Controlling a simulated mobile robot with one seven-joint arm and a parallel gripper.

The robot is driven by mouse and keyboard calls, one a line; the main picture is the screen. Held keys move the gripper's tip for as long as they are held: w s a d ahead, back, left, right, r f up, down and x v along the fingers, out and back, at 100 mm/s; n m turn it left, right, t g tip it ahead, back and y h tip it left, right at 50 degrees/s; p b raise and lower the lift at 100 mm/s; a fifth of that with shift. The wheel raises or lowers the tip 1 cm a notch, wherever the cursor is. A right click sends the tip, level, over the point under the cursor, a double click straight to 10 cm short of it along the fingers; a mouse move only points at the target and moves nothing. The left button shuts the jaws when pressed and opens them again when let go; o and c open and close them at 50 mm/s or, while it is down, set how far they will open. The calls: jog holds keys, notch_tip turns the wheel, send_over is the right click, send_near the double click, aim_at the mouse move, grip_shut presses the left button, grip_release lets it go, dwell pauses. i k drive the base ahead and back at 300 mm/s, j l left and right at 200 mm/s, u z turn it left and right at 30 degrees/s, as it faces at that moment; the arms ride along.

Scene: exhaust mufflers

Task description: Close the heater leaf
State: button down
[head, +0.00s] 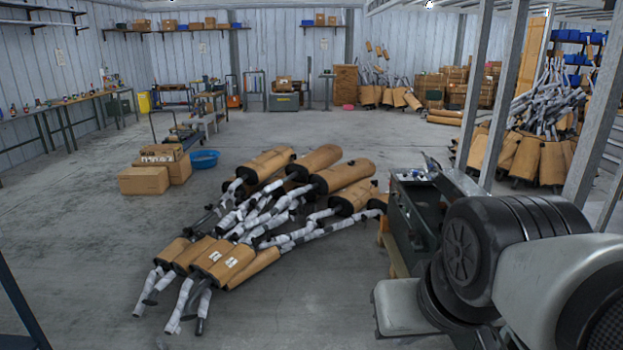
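I cannot make out a heater or a heater leaf in the head view. A dark metal cabinet or bench (402,210) stands at centre right, partly hidden behind my arm; I cannot tell whether it has a leaf. A grey-green box (284,102) stands far off by the back wall, too small to read in detail. My arm's links fill the lower right corner, and my gripper is not in view.
Wrapped exhaust mufflers (225,262) lie heaped on the floor ahead. Cardboard boxes (144,181) and a blue basin (204,158) sit beyond them. Grey metal posts (503,95) stand at right. A long workbench (62,103) lines the left wall. Open concrete floor lies at left.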

aim_at(452, 189)
jog(key=i, duration=1.6)
jog(key=i+z, duration=0.35)
jog(key=i+j+z, duration=0.1)
jog(key=i+z, duration=0.3)
jog(key=i+j+z, duration=0.2)
jog(key=i+z, duration=0.15)
jog(key=i+j+z, duration=0.1)
jog(key=i+z, duration=0.35)
jog(key=i+j+z, duration=0.2)
jog(key=z, duration=0.2)
jog(key=i+j+z, duration=0.25)
jog(key=z, duration=0.2)
jog(key=j, duration=0.1)
